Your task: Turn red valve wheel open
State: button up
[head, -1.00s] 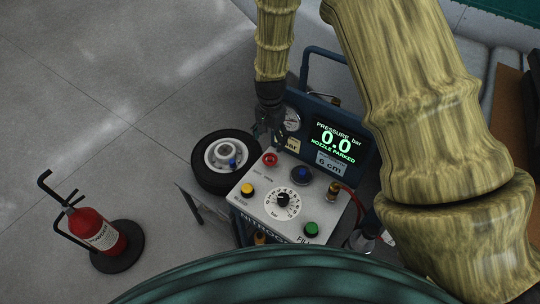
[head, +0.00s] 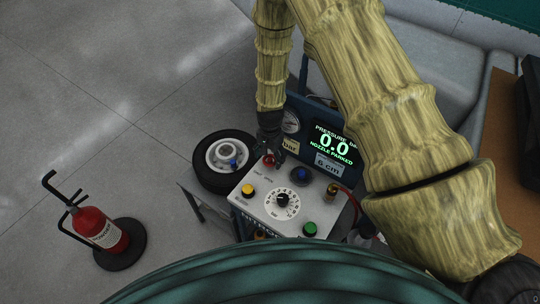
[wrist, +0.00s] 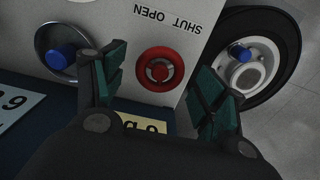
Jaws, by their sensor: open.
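The red valve wheel (head: 268,161) sits at the upper left corner of the light panel on the cart. In the wrist view the red valve wheel (wrist: 160,69) lies between the spread fingers, beside the words "SHUT OPEN" on the panel. My gripper (head: 274,150) is above the wheel in the head view and partly covers it. In the wrist view my gripper (wrist: 158,82) is open, with green-padded fingers to either side of the wheel. I cannot tell whether a finger touches it.
The panel (head: 258,208) also carries a yellow button (head: 248,190), blue knob (head: 301,174), black dial (head: 282,200) and green button (head: 310,229). A display (head: 334,145) reads 0.0, nozzle parked. A wheel with tyre (head: 213,178) stands left of the cart; a fire extinguisher (head: 98,228) stands farther left.

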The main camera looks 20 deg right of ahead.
jog(key=shift+f, duration=0.35)
jog(key=c, duration=1)
jog(key=shift+c, duration=0.2)
